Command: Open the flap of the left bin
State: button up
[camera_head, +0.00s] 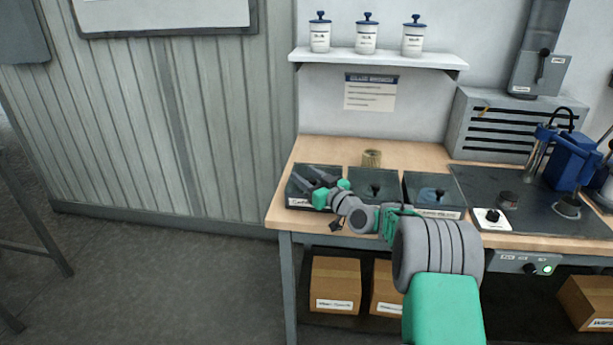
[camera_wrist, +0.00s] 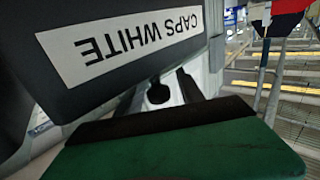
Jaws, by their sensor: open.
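The left bin (camera_head: 296,190) is a dark box at the left end of the workbench, with a white label on its front. In the wrist view, the dark bin (camera_wrist: 185,52) fills the upper left, and its upside-down label reads "CAPS WHITE". My gripper (camera_head: 305,172) is over the left bin, its two dark fingers apart. In the wrist view, a black knob (camera_wrist: 158,93) shows between the fingers of my gripper (camera_wrist: 160,82); I cannot tell whether they touch it. The flap looks down, but my gripper hides part of it.
The middle bin (camera_head: 362,180) and right bin (camera_head: 425,186) stand to the right, each with a dark knob. A small tan cylinder (camera_head: 372,158) stands behind the middle bin. A shelf (camera_head: 385,59) with white canisters hangs above. Cardboard boxes (camera_head: 335,282) sit below the bench.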

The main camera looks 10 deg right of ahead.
jog(key=shift+c, duration=0.5)
grip_shut()
dwell(0.8)
